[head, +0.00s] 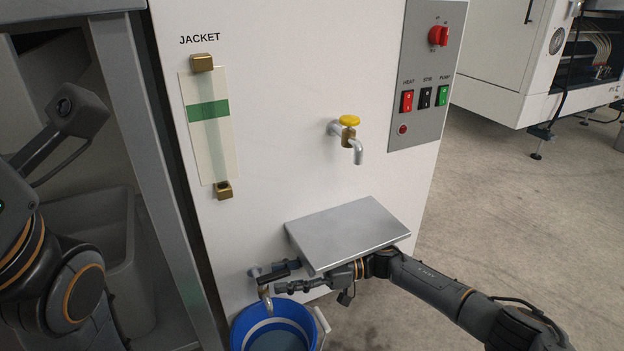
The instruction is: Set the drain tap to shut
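The drain tap (267,290) is low on the white cabinet's front, under the left end of a metal shelf. Its dark lever (280,271) lies across the top, slanting slightly up to the right. Its spout points down over a blue bucket (242,326). My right gripper (283,287) comes in from the right below the shelf, with its tips just right of the spout and below the lever. I cannot tell whether it touches the tap or how far its fingers are apart. My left arm is at the left edge; its gripper does not clearly show.
The metal shelf (348,234) juts out close above my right wrist. A second tap with a yellow handle (349,121) is higher up. A switch panel (427,75) is at the upper right, a sight glass (208,142) at the left. The floor to the right is open.

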